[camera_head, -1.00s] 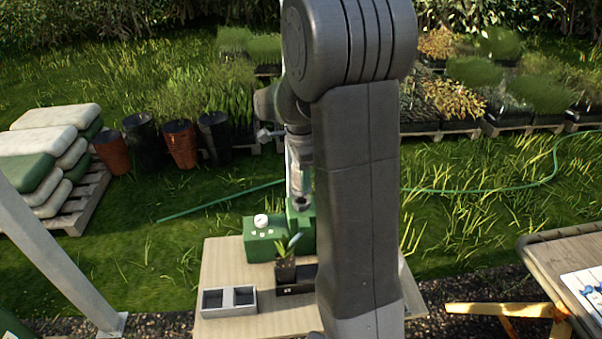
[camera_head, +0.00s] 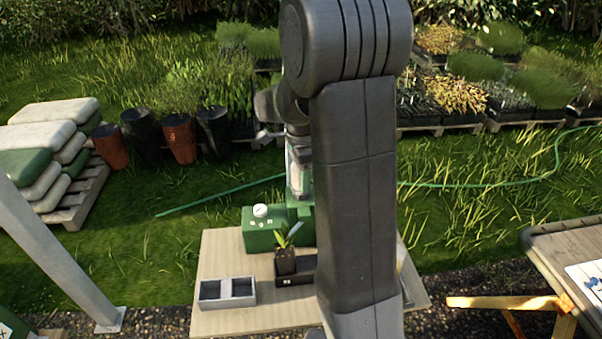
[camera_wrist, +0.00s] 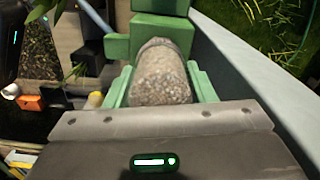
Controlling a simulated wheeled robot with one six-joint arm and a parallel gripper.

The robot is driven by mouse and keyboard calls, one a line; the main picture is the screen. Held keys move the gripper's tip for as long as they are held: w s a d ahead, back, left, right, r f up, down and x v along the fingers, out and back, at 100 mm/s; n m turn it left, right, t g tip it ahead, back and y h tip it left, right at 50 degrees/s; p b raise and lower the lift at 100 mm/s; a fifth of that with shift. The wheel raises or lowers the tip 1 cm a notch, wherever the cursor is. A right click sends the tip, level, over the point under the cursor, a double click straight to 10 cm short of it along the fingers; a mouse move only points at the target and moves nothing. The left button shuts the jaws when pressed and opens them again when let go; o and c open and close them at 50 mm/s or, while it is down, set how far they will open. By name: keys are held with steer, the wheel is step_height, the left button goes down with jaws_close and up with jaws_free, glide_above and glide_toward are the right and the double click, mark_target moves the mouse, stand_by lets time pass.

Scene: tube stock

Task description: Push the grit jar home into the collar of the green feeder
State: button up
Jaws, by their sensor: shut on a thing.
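The grit jar (camera_wrist: 162,75) is a clear, rounded jar full of pale speckled grit, in the middle of the wrist view. My gripper (camera_wrist: 160,88) is shut on it, with a light green finger along each side. The green feeder (camera_wrist: 158,30) stands just beyond the jar, and the jar's far end meets or overlaps its blocky green body. I cannot tell how deep the jar sits, as the collar is hidden. In the head view my gripper (camera_head: 300,188) is above the feeder (camera_head: 302,226), partly covered by my arm.
A green box with a white knob (camera_head: 260,211) stands left of the feeder. In front are a potted plant (camera_head: 286,262), a dark tray (camera_head: 298,278) and a grey two-cell tray (camera_head: 228,300) on the wooden table (camera_head: 215,262). The table's left strip is clear.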

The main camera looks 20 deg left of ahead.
steer(key=shift+f, duration=0.2)
stand_by(0.5)
steer(key=o, duration=1.1)
steer(key=shift+o, duration=0.2)
steer(key=shift+r, duration=0.1)
step_height(320, 180, up, 14)
steer(key=b, duration=0.1)
steer(key=shift+f, duration=0.2)
step_height(320, 180, down, 14)
steer(key=shift+r+p, duration=0.1)
steer(key=shift+p, duration=0.35)
steer(key=shift+r, duration=0.1)
steer(key=shift+d, duration=0.1)
